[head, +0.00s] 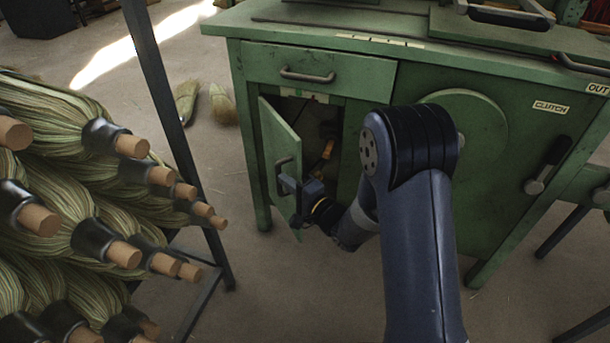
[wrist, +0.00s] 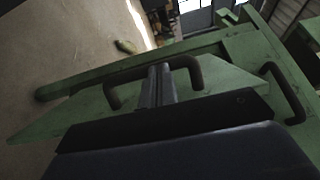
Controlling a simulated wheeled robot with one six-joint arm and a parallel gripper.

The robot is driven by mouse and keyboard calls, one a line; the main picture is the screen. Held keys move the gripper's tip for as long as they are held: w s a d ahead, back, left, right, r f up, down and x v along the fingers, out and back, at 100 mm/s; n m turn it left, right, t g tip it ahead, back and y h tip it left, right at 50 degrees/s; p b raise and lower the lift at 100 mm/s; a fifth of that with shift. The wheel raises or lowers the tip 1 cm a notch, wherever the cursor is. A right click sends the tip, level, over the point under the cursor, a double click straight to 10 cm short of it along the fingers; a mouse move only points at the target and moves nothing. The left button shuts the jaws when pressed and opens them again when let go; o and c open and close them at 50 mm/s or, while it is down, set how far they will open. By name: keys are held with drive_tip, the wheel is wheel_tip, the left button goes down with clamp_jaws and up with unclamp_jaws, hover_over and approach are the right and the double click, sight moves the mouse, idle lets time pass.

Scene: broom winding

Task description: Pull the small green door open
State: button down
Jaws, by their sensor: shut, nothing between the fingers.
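The small green door (head: 279,146) under the drawer stands partly open, swung out to the left, with the dark cupboard inside showing to its right. Its dark bar handle (head: 284,176) is on the door's outer face. The handle also shows in the wrist view (wrist: 187,63). My gripper (head: 289,186) is at the door handle. In the wrist view, my gripper's fingers (wrist: 157,80) are together and overlap the middle of the handle bar. I cannot tell whether they are hooked behind it or only touch it.
The green cabinet (head: 400,90) has a closed drawer (head: 318,66) with a handle above the door opening. An orange-handled item (head: 328,149) shows inside.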

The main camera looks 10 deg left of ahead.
drive_tip(key=s+a+b, duration=0.2)
drive_tip(key=a, duration=1)
drive_tip(key=shift+s, duration=0.4)
drive_tip(key=p+v, duration=0.2)
drive_tip(key=v, duration=0.9)
drive_tip(key=n+g+y+p, duration=0.1)
drive_tip(key=g+p, duration=0.1)
drive_tip(key=p, duration=0.2)
approach(290, 157)
drive_tip(key=s+d+r, duration=0.1)
drive_tip(key=s+r, duration=0.3)
drive_tip(key=b+x, duration=0.3)
drive_tip(key=x, duration=0.7)
drive_tip(key=shift+a+f+b, duration=0.2)
drive_tip(key=shift+b, duration=0.2)
drive_tip(key=shift+s+a+r+b, duration=0.15)
drive_tip(key=shift+a+b, duration=0.1)
drive_tip(key=shift+a, duration=0.3)
drive_tip(key=shift+s+a+f+b, duration=0.1)
drive_tip(key=shift+s+a+b, duration=0.1)
drive_tip(key=shift+a, duration=0.4)
drive_tip(key=shift+s+a+r+b, duration=0.1)
drive_tip(key=shift+a+b, duration=0.15)
drive_tip(key=shift+a, duration=0.3)
